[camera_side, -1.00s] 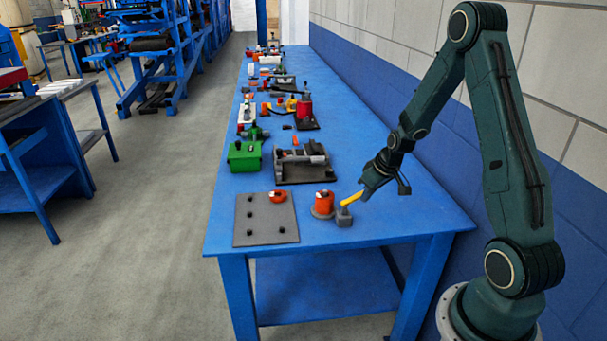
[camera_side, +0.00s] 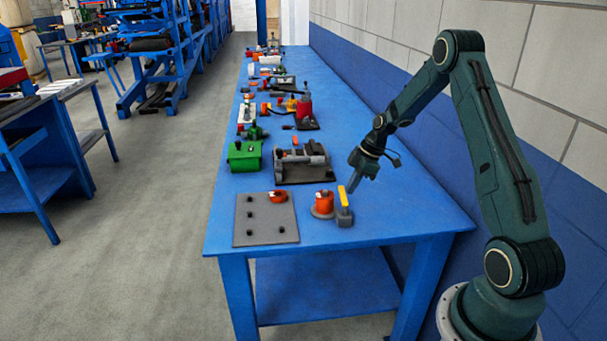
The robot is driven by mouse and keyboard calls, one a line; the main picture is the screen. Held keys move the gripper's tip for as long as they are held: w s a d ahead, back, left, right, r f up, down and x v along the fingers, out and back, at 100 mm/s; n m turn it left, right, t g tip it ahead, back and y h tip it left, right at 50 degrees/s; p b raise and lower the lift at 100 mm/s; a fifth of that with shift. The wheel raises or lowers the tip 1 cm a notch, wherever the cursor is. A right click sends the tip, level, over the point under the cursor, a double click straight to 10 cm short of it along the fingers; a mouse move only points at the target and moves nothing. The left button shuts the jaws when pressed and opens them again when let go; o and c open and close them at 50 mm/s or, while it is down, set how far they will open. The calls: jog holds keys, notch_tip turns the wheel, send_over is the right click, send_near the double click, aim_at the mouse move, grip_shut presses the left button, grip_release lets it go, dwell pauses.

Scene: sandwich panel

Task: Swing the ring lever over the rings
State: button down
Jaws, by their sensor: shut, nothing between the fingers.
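The yellow ring lever (camera_side: 343,197) stands nearly upright on a small grey block (camera_side: 344,218) at the near right of the table. Just left of it, the orange-red rings (camera_side: 324,201) sit stacked on a round base, with a dark knob on top. The lever is beside the rings, not over them. My gripper (camera_side: 352,187) is shut and empty, pointing down just right of the lever's upper part. I cannot tell whether its fingertips touch the lever.
A grey plate (camera_side: 250,228) with several black knobs and a red-orange piece lies left of the rings. Behind stand a green box (camera_side: 244,156) and a grey fixture on a dark plate (camera_side: 314,174). The blue table (camera_side: 400,215) is clear at the right.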

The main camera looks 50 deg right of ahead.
aim_at(340, 190)
jog(key=w+n, duration=0.1)
jog(key=a+n+g, duration=0.1)
jog(key=n, duration=0.1)
jog(key=w+n+y, duration=0.1)
jog(key=n, duration=0.1)
jog(key=shift+w+a+g, duration=0.2)
jog(key=shift+w+g, duration=0.1)
dwell(0.5)
jog(key=shift+s+d, duration=0.2)
jog(key=shift+d, duration=0.3)
jog(key=d, duration=0.1)
jog(key=s+d, duration=0.1)
jog(key=d, duration=0.1)
jog(key=shift+s, duration=0.15)
jog(key=v, duration=1)
jog(key=shift+a, duration=0.15)
